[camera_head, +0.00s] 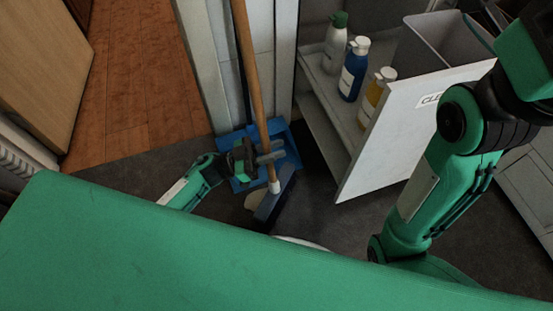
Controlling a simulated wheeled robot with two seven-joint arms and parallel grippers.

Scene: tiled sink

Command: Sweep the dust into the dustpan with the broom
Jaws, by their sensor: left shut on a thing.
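The broom has a long wooden handle (257,90) that leans slightly, with its top beyond the upper edge of the view. Its white collar and grey-blue head (273,203) are low near the dark floor, partly cut off by my green body. My left gripper (266,153) is shut on the lower part of the broom handle. The blue dustpan (287,140) lies on the floor behind the gripper, partly hidden by it and the handle. I cannot make out the dust. My right arm shows at the right, but its gripper is out of view.
An open cabinet at the right holds several bottles, including a blue bottle (353,70). Its white door or drawer front (385,125) juts out beside the broom. A pale wall corner (203,60) stands behind the dustpan. Wooden floor (125,85) is clear at the left.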

